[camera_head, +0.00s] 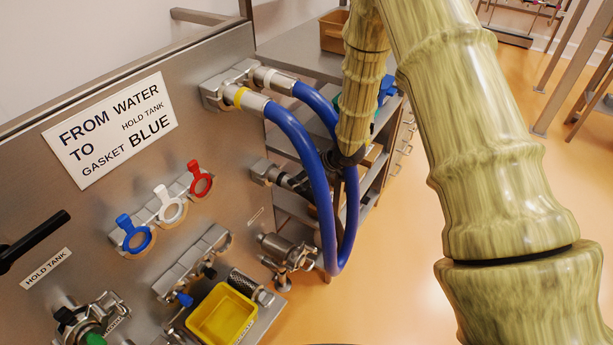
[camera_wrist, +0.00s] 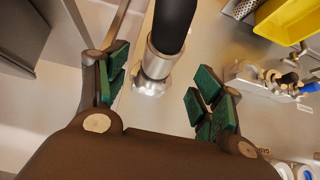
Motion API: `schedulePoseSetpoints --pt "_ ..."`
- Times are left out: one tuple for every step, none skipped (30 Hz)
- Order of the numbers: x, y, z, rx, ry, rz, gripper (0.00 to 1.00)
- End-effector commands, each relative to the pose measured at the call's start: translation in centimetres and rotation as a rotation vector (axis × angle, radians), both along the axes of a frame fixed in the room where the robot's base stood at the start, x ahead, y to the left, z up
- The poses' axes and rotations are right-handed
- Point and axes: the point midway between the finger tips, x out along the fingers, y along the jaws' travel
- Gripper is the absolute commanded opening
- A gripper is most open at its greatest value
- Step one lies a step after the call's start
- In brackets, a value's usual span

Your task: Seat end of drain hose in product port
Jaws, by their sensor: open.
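A black hose (camera_wrist: 174,22) with a steel end collar (camera_wrist: 160,62) shows in the wrist view. Its steel end meets or lies in front of a steel fitting (camera_wrist: 150,87) at the panel; I cannot tell whether it is seated. My gripper (camera_wrist: 160,84) is open, its green pads on either side of this steel end with gaps visible. In the head view my gripper (camera_head: 324,168) is partly hidden behind the blue hoses, beside a steel port (camera_head: 264,172) on the panel's right edge. The port's label is not readable.
Two looping blue hoses (camera_head: 318,185) hang from the upper ports close to my gripper. A steel valve (camera_head: 285,248) and a yellow bin (camera_head: 222,315) are below. Blue, white and red gaskets (camera_head: 168,212) hang on the panel.

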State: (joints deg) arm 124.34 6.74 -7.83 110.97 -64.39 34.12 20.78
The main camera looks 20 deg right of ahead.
Motion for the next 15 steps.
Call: schedulePoseSetpoints --pt "0.3 0.3 -0.9 0.000 0.000 0.001 0.67" --pt "0.5 0.4 -1.2 -0.001 -0.001 0.002 0.67" --pt "0.7 0.6 -1.6 0.000 0.000 0.001 0.67" --pt "0.9 0.7 -1.8 0.000 0.000 0.001 0.67" --pt "1.0 0.9 -2.1 0.000 0.000 0.000 0.67" --pt "1.3 1.0 -2.4 0.000 0.000 0.000 0.67" --pt "1.4 1.1 -2.7 0.000 0.000 0.000 0.67" --pt "1.6 1.3 -3.0 0.000 0.000 0.000 0.67" --pt "1.8 1.4 -3.3 0.000 -0.001 0.001 0.67" --pt "2.0 1.6 -3.5 0.000 -0.001 0.001 0.67" --pt "2.2 1.7 -3.7 0.001 -0.001 0.000 0.67" --pt "2.4 1.9 -3.9 0.001 -0.001 0.000 0.67" --pt "2.5 2.0 -4.1 0.001 0.000 -0.001 0.67" --pt "2.7 2.1 -4.4 0.000 0.000 -0.001 0.67" --pt "2.9 2.3 -4.7 0.000 0.000 -0.001 0.67"
